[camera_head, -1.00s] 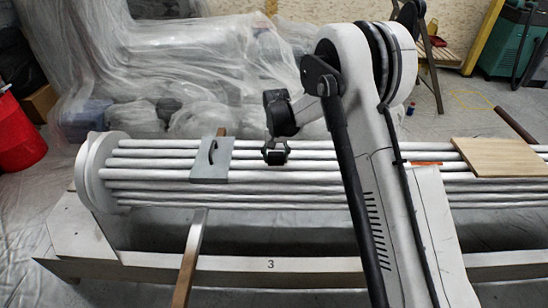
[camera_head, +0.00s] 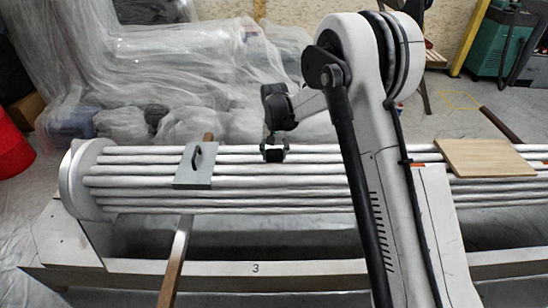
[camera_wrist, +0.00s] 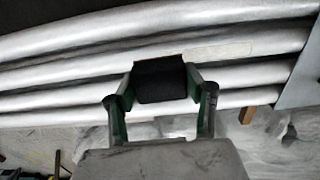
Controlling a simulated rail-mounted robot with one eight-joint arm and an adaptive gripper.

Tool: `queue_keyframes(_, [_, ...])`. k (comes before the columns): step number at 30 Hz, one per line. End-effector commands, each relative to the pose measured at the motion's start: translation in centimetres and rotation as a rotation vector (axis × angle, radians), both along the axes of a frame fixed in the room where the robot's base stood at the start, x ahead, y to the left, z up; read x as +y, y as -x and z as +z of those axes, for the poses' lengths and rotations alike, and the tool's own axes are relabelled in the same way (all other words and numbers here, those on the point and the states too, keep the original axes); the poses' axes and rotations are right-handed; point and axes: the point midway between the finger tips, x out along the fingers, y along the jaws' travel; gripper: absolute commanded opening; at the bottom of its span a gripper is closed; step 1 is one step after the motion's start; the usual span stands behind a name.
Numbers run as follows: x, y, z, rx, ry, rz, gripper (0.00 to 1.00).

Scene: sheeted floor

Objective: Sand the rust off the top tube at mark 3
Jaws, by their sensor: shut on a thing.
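My gripper (camera_wrist: 158,98) is shut on a black sanding block (camera_wrist: 161,82), held between its two green-sided fingers. In the head view my gripper (camera_head: 274,155) is over the far, upper tubes of the grey tube bundle (camera_head: 140,182). In the wrist view the block overlaps the tubes (camera_wrist: 60,78); I cannot tell whether it touches them. A faint tan patch (camera_wrist: 226,50) shows on a tube beside the block. The mark 3 (camera_head: 255,268) is on the front beam, slightly left of my gripper in the picture. No clear rust shows; the block hides part of the tube.
A grey plate with a black handle (camera_head: 194,166) lies on the tubes to the left. A wooden board (camera_head: 486,157) lies on them to the right. A wooden bar (camera_head: 175,262) passes under the bundle. Plastic-sheeted items (camera_head: 200,60) stand behind. A red bucket (camera_head: 12,150) is far left.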

Motion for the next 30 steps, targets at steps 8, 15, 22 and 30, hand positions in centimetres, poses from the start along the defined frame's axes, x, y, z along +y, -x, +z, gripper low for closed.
queue_keyframes(8, [-0.2, 0.0, 2.8, 0.0, 0.0, -0.002, 0.18])
queue_keyframes(15, [-0.2, 0.0, 4.3, 0.0, 0.0, -0.003, 0.18])
queue_keyframes(22, [-0.2, 0.0, 4.3, 0.0, 0.0, -0.003, 0.18])
queue_keyframes(30, [-0.2, 0.0, 4.3, 0.0, 0.0, -0.003, 0.18])
